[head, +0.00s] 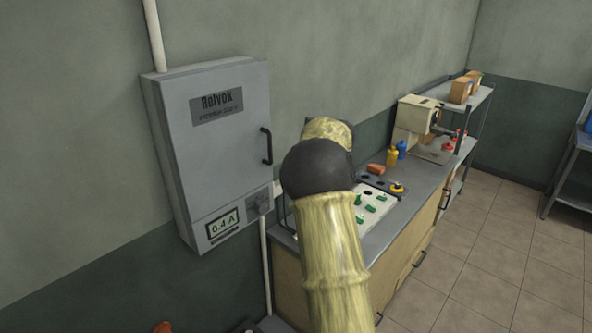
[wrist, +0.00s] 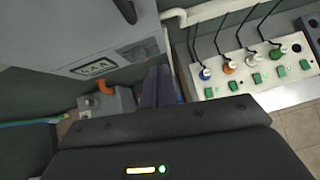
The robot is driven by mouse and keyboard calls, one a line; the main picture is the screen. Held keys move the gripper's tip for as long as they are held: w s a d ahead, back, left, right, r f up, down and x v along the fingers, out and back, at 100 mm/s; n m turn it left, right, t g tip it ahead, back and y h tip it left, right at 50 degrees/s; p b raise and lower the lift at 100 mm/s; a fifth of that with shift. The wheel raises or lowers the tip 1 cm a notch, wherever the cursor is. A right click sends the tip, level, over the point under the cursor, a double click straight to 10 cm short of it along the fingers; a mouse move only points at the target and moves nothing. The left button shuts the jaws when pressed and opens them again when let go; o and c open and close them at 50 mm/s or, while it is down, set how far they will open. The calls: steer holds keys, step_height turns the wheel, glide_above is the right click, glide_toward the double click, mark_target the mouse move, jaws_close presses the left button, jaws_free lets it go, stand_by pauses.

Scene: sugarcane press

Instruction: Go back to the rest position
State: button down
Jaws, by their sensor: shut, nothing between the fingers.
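My gripper (wrist: 160,87) shows in the wrist view as two dark fingers side by side, shut with nothing between them. It is close to the lower edge of the grey wall cabinet and left of the switch panel (wrist: 255,70); I cannot tell the exact gaps. In the head view my own arm rises through the middle and hides the gripper. The grey cabinet (head: 222,130) is closed, with a black handle and a display reading 0.4 A (head: 223,224). The white switch panel with green switches (head: 375,208) lies on the bench, partly behind my arm.
The bench (head: 425,185) runs along the wall, with a cream machine (head: 414,118), yellow and blue bottles and a reddish block on it. A shelf rack (head: 474,98) stands beyond. A grey box with an orange part (wrist: 108,102) is low at left. Tiled floor at right is clear.

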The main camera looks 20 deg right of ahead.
steer(key=s+a+r+m+t+h, duration=0.1)
steer(key=a+r+m+t+h, duration=0.2)
steer(key=m, duration=0.9)
steer(key=s+a+f+m+g, duration=0.3)
steer(key=s+a+f+m, duration=0.2)
steer(key=s+m, duration=0.4)
steer(key=s+a+f+m+g, duration=0.3)
steer(key=s+m, duration=0.6)
steer(key=s, duration=0.4)
steer(key=s+a+f+m+g, duration=0.3)
steer(key=s+a+f+m, duration=0.3)
steer(key=s, duration=0.6)
steer(key=a+m, duration=0.2)
steer(key=m, duration=0.1)
steer(key=shift+f+m, duration=0.3)
steer(key=shift+f, duration=0.05)
